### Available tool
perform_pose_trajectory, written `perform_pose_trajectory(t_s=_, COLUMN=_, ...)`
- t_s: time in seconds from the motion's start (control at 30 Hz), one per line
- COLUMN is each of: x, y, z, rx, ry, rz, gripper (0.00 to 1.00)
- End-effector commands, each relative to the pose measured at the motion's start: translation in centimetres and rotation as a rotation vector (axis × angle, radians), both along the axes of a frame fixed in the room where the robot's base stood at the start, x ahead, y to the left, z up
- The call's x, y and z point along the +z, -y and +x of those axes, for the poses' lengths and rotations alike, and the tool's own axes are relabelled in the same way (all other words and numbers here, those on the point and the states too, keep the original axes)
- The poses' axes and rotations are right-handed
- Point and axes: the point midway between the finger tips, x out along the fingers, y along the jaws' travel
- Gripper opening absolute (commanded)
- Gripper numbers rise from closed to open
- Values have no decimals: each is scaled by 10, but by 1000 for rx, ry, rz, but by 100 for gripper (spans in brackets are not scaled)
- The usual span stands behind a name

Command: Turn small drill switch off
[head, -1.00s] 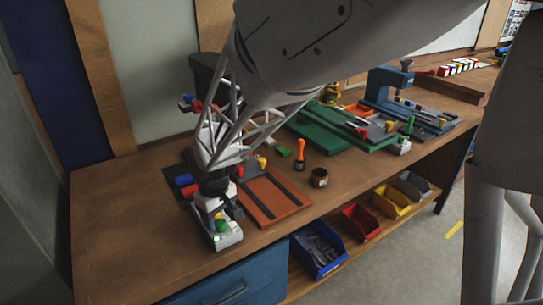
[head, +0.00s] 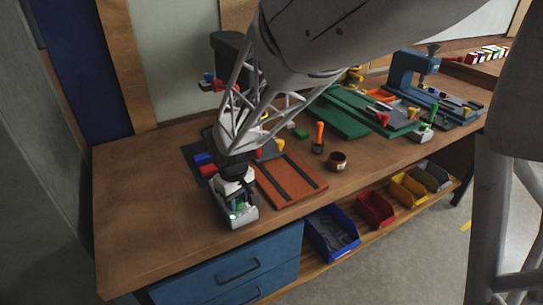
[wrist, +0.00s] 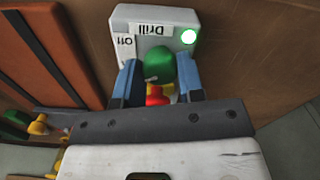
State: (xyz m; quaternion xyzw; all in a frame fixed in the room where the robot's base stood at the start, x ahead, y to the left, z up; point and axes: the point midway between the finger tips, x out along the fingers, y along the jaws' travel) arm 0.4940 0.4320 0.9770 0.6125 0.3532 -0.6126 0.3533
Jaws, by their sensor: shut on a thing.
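A light grey switch box (head: 240,214) stands near the front edge of the bench in the head view. In the wrist view the box (wrist: 125,20) reads "Drill" and "Off", upside down, and its round green light (wrist: 188,37) is lit. A green knob (wrist: 160,65) rises from the box. My gripper (wrist: 160,80) is shut on the green knob, with one blue finger on each side of it. A red and a yellow part show below the knob, partly hidden by my gripper.
An orange-brown board (head: 291,180) with dark strips lies right of the box. A brown cup (head: 337,161) and an orange-handled tool (head: 319,137) stand beyond it. Another switch box (head: 421,136) with a green lever is farther right. The bench's left end is clear.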

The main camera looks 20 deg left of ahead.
Motion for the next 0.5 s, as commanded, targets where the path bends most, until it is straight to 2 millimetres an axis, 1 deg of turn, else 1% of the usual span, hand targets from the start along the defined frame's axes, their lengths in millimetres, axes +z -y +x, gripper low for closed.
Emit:
perform_pose_trajectory(t_s=0.27, x=0, y=0, z=0, rx=-44, ry=0, rz=0, gripper=12)
perform_pose_trajectory(t_s=0.5, x=0, y=0, z=0, rx=-167, ry=0, rz=0, gripper=12)
